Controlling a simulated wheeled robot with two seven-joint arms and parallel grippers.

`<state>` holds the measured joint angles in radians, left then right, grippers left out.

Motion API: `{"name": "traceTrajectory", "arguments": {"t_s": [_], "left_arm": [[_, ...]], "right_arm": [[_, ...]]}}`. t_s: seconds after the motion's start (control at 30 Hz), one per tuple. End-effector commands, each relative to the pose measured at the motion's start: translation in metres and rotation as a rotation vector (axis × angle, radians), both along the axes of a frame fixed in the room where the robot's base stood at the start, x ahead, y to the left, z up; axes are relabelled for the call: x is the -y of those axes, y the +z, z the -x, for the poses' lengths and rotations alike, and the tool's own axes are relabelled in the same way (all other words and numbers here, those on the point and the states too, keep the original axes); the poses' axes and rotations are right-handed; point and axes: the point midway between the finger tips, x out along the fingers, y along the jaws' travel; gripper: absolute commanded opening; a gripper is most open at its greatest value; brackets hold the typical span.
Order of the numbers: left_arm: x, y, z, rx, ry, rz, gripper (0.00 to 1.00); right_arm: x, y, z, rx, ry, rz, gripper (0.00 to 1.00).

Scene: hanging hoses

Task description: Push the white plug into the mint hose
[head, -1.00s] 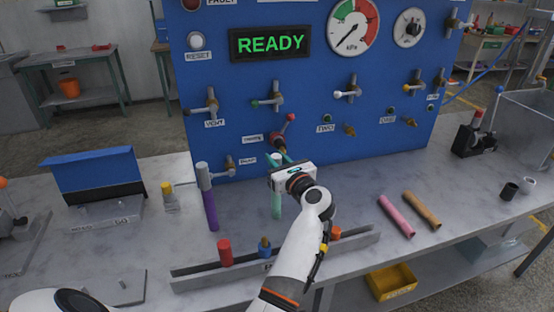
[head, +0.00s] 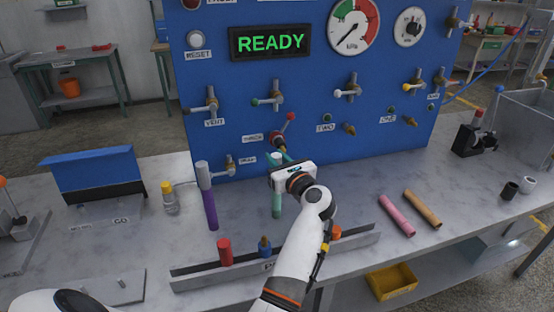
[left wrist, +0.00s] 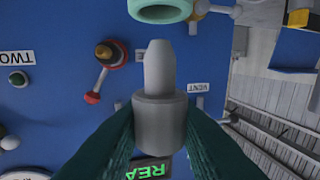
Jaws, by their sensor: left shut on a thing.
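My left gripper (head: 279,159) is in front of the blue panel, its teal fingers shut on the white plug (head: 276,157). In the left wrist view the plug (left wrist: 159,115) is a pale grey stepped cylinder between the fingertips (left wrist: 160,128), its narrow nose towards the mint hose (left wrist: 160,12). A gap shows there between the nose and the hose's open end. In the head view the mint hose (head: 277,205) hangs upright below the plug, its upper part partly hidden by my gripper. My right gripper is not in view.
A purple hose (head: 210,212) hangs left of the mint one. A grey rack (head: 205,276) in front holds red, blue and orange pieces. Pink (head: 396,215) and orange (head: 422,209) hoses lie on the table at right. The blue panel (head: 310,100) with valves stands behind.

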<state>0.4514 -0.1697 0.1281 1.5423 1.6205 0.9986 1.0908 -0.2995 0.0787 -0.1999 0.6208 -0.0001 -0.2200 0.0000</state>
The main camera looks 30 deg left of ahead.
Motion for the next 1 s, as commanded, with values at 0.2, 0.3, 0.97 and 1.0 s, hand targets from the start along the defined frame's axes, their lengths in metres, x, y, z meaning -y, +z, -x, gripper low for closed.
{"name": "traceTrajectory", "arguments": {"t_s": [0.2,0.3,0.97,1.0], "left_arm": [[-0.0001,0.0003,0.0000,0.000,0.000,-0.001,0.04],[-0.0001,-0.0002,0.0000,0.001,0.000,0.000,0.04],[-0.0001,0.0002,0.0000,0.001,0.000,0.000,0.04],[-0.0001,0.0000,0.0000,0.001,0.000,0.000,0.04]], "right_arm": [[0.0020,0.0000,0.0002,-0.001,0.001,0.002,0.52],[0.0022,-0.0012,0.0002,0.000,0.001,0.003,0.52],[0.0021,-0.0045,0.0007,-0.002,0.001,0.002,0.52],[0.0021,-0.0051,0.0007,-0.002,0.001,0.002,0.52]]}}
